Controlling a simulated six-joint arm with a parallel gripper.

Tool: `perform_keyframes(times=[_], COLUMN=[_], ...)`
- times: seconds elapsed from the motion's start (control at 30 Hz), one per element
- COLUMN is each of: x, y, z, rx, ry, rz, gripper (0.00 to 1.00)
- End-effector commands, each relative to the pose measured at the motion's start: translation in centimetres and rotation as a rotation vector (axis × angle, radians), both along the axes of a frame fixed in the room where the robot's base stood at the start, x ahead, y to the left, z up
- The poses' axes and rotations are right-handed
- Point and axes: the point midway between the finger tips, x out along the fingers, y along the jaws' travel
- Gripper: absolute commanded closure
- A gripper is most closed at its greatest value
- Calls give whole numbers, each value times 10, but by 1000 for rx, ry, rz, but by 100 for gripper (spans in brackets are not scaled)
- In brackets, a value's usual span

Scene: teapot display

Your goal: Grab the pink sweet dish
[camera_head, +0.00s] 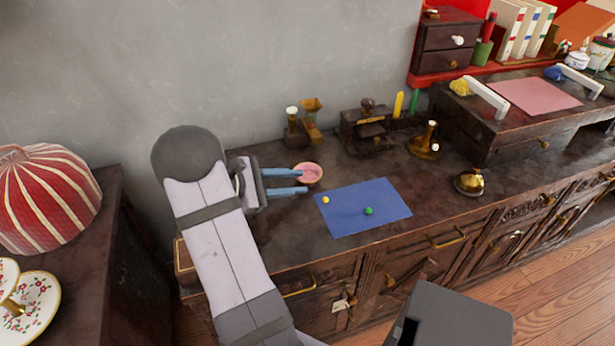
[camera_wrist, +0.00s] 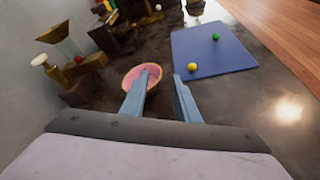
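The pink sweet dish (camera_head: 313,174) is a small round bowl on the dark wooden counter, left of centre in the head view. In the wrist view the dish (camera_wrist: 154,73) has a pale rim and a pink inside. My gripper (camera_head: 301,181) has two blue fingers, spread apart with nothing held between them. In the wrist view my gripper (camera_wrist: 161,75) has its left finger overlapping the dish and hiding part of it, and its right finger to the right of the dish. I cannot tell whether the left finger touches the dish.
A blue mat (camera_head: 345,217) with a yellow ball (camera_head: 326,200) and a green ball (camera_head: 368,211) lies right of the dish. Behind stand a wooden grinder-like object (camera_head: 312,118) and a dark wooden stand (camera_head: 366,131). A brass bell (camera_head: 470,182) sits farther right. The grey wall is close behind.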

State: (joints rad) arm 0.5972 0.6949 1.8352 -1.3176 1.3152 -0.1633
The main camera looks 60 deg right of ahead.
Motion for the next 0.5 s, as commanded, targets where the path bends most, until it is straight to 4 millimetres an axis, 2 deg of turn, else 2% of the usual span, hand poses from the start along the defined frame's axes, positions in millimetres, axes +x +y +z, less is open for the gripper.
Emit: perform_keyframes(times=[0.3, 0.5], x=[-22, -24], y=[-29, -33], z=[-13, -15], rx=[-1, 0], ry=[1, -1], rz=[-3, -1], gripper=[72, 72])
